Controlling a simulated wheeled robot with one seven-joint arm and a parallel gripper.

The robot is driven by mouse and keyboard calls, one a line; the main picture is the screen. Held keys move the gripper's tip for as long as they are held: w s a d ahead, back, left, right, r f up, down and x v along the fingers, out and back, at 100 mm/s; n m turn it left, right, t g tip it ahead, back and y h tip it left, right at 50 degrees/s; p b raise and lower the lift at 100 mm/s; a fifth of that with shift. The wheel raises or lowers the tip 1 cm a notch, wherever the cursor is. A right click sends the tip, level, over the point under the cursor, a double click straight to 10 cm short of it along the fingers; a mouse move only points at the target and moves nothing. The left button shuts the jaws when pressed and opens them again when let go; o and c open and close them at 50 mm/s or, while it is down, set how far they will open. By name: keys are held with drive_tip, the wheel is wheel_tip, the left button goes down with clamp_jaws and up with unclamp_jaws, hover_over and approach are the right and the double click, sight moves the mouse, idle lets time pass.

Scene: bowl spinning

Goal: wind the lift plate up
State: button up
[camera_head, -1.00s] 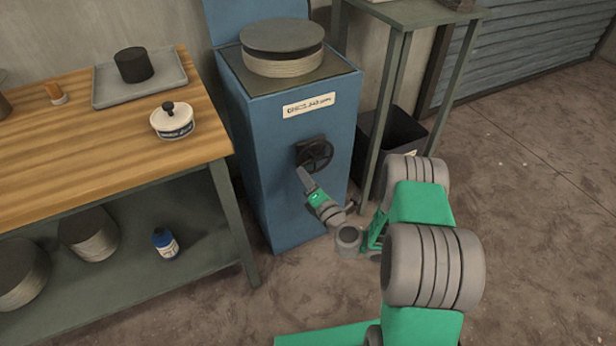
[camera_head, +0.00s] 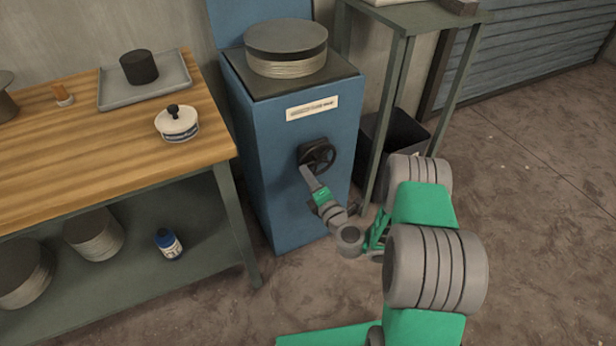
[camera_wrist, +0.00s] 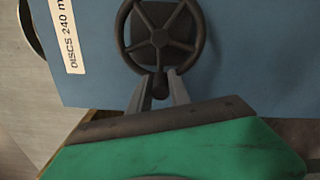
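A blue cabinet (camera_head: 285,190) stands in the middle of the head view, with a round stack of discs (camera_head: 285,66) on its top. The stack hides whatever plate bears it. A dark spoked handwheel (camera_head: 317,155) is on the cabinet's front, and fills the top middle of the wrist view (camera_wrist: 160,35). My gripper (camera_head: 307,172) reaches it from below. In the wrist view its two fingers (camera_wrist: 159,84) lie on either side of the wheel's small knob (camera_wrist: 160,86) at the bottom of the rim, and appear closed on it.
A green-grey stand (camera_head: 400,75) and a black bin (camera_head: 408,135) are close on the cabinet's right. Floor is clear further right.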

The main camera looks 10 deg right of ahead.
drive_tip(key=o, duration=0.3)
drive_tip(key=shift+s, duration=0.1)
drive_tip(key=shift+b+v, duration=1.3)
drive_tip(key=shift+v, duration=2.55)
